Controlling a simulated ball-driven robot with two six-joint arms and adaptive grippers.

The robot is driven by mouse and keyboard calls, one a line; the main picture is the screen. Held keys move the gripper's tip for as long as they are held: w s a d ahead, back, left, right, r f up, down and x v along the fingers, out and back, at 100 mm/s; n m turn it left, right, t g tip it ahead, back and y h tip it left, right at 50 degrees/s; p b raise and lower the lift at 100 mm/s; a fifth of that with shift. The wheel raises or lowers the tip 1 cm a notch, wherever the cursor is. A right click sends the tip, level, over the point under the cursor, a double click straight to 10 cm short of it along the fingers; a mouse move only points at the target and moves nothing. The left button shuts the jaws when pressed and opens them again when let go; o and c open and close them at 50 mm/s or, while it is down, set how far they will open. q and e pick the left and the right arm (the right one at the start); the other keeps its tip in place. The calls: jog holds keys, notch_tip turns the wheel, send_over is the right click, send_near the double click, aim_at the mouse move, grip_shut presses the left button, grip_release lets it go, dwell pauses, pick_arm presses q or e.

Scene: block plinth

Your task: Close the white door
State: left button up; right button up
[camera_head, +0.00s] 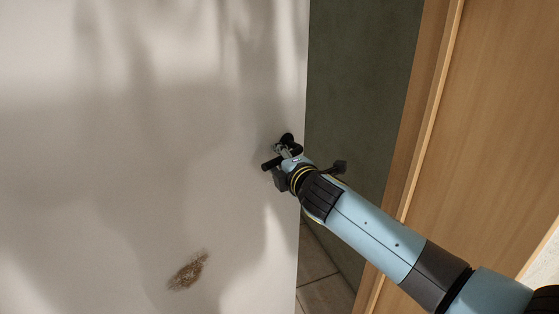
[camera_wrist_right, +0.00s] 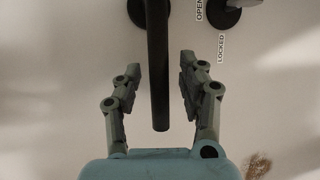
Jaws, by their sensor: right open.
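The white door (camera_head: 150,150) fills the left of the head view and stands ajar, with a dark gap between its right edge and the wooden frame. A black lever handle (camera_head: 270,164) sits near that edge. My right gripper (camera_head: 283,158) is at the handle, partly hidden by its own wrist. In the right wrist view the handle bar (camera_wrist_right: 158,70) runs between the two fingers of my open right gripper (camera_wrist_right: 160,85), with space on both sides. The door surface (camera_wrist_right: 60,90) lies behind it. My left gripper is not in view.
A wooden door frame (camera_head: 425,110) and wooden panel (camera_head: 500,130) stand at the right. A dark green wall (camera_head: 355,90) and floor tiles (camera_head: 322,290) show through the gap. A lock with OPEN and LOCKED labels (camera_wrist_right: 221,48) is beside the handle. A brown stain (camera_head: 188,270) marks the door.

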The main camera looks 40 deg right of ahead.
grip_shut()
dwell(0.3)
jog(key=f+n+t+b, duration=0.1)
jog(key=n+b, duration=0.1)
jog(key=b, duration=0.3)
jog(key=d+f+n+b, duration=0.1)
jog(key=f+n+b, duration=0.1)
jog(key=b, duration=0.2)
jog(key=f+n+t+h+b, duration=0.1)
jog(key=n+b, duration=0.1)
jog(key=b, duration=0.3)
jog(key=shift+w+d+f+t+b, duration=0.1)
jog(key=shift+d+f+t+b, duration=0.1)
jog(key=shift+t+b, duration=0.15)
